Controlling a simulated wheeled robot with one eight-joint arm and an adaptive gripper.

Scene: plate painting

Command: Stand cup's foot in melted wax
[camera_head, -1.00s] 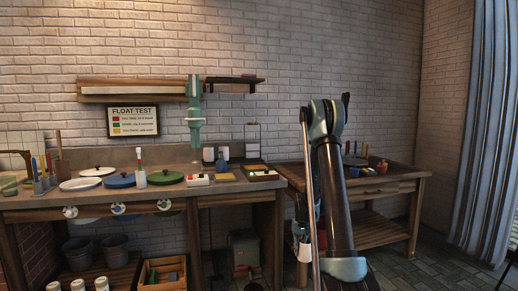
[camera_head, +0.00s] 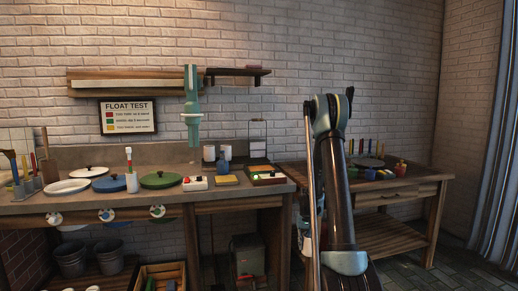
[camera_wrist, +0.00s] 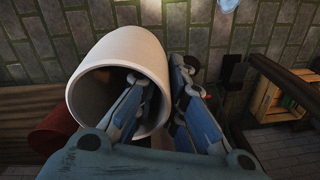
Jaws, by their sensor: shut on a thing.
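My gripper (camera_wrist: 160,78) is shut on the wall of a white cup (camera_wrist: 122,50) in the wrist view. One finger is inside the cup's open mouth and the other is outside. The mouth faces the wrist camera, and the foot is out of sight at the far end. In the head view my gripper and the cup are low behind my arm and mostly hidden. I cannot pick out melted wax in either view. White, blue and green lids (camera_head: 159,180) lie on the left bench.
Buckets (camera_head: 109,256) and a crate stand underneath. Open floor lies before the table.

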